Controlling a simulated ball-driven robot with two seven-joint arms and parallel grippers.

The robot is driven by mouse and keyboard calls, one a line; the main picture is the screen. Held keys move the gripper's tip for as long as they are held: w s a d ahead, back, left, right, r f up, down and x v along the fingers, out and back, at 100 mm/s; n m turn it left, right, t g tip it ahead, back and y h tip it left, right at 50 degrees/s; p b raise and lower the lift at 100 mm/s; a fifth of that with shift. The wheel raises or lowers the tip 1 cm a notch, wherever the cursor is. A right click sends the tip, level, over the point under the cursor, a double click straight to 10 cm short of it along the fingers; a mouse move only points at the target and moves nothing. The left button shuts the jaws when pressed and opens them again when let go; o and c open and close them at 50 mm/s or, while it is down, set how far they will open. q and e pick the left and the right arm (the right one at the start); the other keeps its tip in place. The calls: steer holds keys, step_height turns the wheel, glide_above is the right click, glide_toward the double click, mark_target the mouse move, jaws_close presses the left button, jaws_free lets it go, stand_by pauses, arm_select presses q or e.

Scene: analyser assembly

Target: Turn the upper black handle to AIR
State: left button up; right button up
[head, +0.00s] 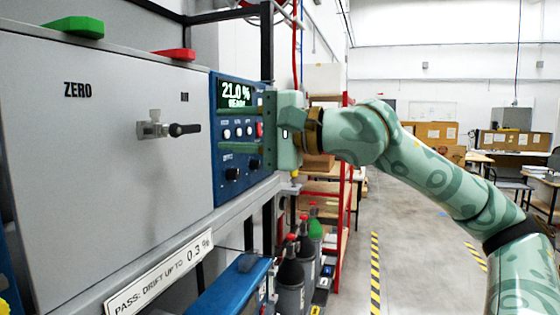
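A black handle (185,129) on a metal valve (152,129) sticks out of the grey panel (100,200). It points to the right. The word ZERO (77,90) is printed above and left of it; I see no AIR label. My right gripper (222,130) is to the right of the handle, in front of the blue analyser (226,188). Its two fingers point left and stand apart, with nothing held between them. The gripper is apart from the handle in the picture; its depth is hard to judge. My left gripper is out of view.
The analyser display (236,94) reads 21.0 %. Its black knobs (232,174) sit below my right gripper. Green (73,28) and red (174,54) blocks lie on the panel's top. A sign (160,275) runs along the shelf edge. Gas cylinders (290,280) stand below.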

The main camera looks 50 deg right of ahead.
steer(key=b+v, duration=0.5)
steer(key=v, duration=0.3)
steer(key=shift+s+b, duration=0.25)
steer(key=shift+b, duration=0.15)
